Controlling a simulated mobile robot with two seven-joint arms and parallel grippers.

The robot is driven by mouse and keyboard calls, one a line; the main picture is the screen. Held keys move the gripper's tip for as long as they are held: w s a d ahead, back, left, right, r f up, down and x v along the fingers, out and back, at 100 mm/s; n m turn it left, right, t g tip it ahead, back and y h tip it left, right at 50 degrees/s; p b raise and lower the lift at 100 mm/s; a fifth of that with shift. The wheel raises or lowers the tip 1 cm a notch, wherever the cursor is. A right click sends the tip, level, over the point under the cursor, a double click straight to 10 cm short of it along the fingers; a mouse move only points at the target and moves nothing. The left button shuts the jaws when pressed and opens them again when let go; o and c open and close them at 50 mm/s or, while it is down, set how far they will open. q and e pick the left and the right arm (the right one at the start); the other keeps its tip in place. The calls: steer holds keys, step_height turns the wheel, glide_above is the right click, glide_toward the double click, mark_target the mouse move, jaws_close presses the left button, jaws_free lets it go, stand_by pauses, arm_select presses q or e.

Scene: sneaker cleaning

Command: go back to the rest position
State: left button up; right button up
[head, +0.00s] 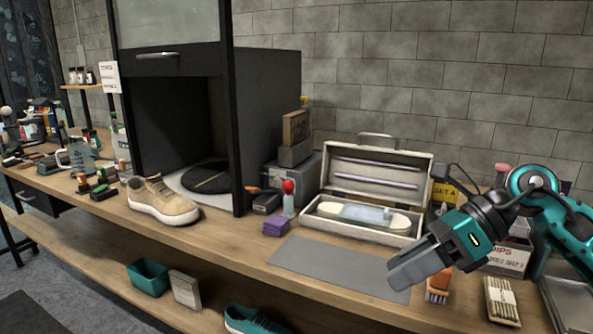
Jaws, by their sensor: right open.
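My right gripper (418,270) is in the right part of the head view, above the workbench beside the grey mat. Its arm comes in from the right edge. It is open and nothing shows between its fingers. My left gripper is not in view. A tan sneaker (163,200) with a white sole stands on the bench in front of the dark cabinet. An open light-coloured case (313,229) behind the mat holds a white sole-shaped item (346,213) partly under a pale translucent piece.
The wooden workbench (238,243) runs across the view. A grey mat (325,268) lies empty on it. A purple block (276,226) and a red-topped bottle (289,199) stand near the case. Brushes and bottles crowd the left end. A teal bin (147,278) and teal shoe (255,322) are below.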

steer(key=s+a+r+m+t+y+p, duration=0.2)
steer(key=a+m+t+y+p, duration=0.1)
steer(key=a+m+y, duration=0.55)
steer(key=d+f+m+t+h+p, duration=0.1)
steer(key=d+f+m+t+h, duration=0.45)
steer(key=m, duration=0.85)
steer(key=d+f+m+t+h+p, duration=0.2)
steer(key=f+m+t+h, duration=0.6)
steer(key=m, duration=0.7)
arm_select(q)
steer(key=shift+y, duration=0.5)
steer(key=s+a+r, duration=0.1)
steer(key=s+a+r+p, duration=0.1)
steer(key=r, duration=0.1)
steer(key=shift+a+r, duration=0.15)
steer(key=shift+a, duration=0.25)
arm_select(e)
steer(key=s+d+f+m+g+h, duration=0.3)
steer(key=s+f+m+g, duration=0.3)
steer(key=s+f, duration=0.6)
step_height(320, 180, down, 3)
steer(key=shift+s+f+m+h, duration=0.1)
steer(key=shift+s+m+h, duration=0.25)
steer(key=shift+m, duration=0.8)
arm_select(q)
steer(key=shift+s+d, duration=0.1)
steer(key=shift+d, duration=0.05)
